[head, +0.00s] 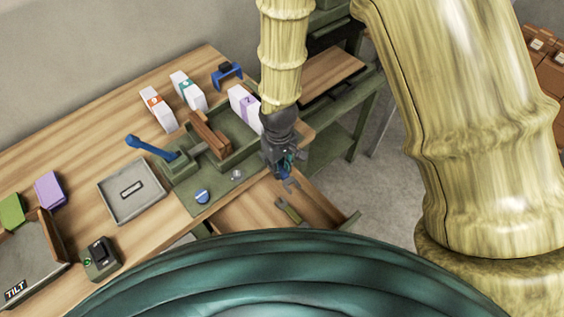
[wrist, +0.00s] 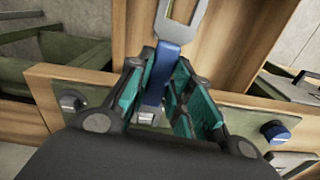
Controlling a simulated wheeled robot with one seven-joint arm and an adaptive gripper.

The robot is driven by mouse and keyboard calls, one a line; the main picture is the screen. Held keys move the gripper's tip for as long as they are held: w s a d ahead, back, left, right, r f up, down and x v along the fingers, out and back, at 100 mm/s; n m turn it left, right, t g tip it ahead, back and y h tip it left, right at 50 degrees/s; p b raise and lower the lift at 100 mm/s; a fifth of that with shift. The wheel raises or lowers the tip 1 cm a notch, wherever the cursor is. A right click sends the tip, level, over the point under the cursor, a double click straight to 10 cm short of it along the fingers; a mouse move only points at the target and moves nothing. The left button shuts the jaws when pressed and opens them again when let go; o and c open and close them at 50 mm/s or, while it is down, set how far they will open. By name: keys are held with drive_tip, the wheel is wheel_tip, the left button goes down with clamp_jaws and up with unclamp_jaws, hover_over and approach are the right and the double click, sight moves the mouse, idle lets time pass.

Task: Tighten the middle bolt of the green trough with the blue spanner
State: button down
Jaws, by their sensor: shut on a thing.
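My gripper (head: 284,166) is shut on the blue spanner (head: 289,184) above the inner end of the open drawer. In the wrist view the teal finger pads (wrist: 158,95) clasp its blue handle (wrist: 162,68). Its grey metal end (wrist: 183,10) points away, cut by the top edge. The green trough (head: 222,160) is on the bench, left of my gripper. A green plate (head: 215,185) along its front carries a grey bolt (head: 237,175). The wrist view shows one bolt (wrist: 72,102) left of the fingers and another (wrist: 146,116) between them. No spanner contact with a bolt shows.
A blue knob (head: 203,196) sits on the plate. An olive-handled tool (head: 288,210) lies in the open drawer (head: 255,210). White cartons (head: 158,109), a brown block (head: 208,132), a blue lever (head: 147,147) and a grey tray (head: 112,199) crowd the bench.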

drive_tip(key=shift+w, duration=0.2)
drive_tip(key=shift+w+d+r+n, duration=0.15)
drive_tip(key=shift+d+n, duration=0.1)
drive_tip(key=shift+n, duration=0.25)
drive_tip(key=shift+d, duration=0.1)
drive_tip(key=shift+p, duration=0.35)
drive_tip(key=shift+r+p, duration=1.6)
drive_tip(key=shift+r, duration=0.55)
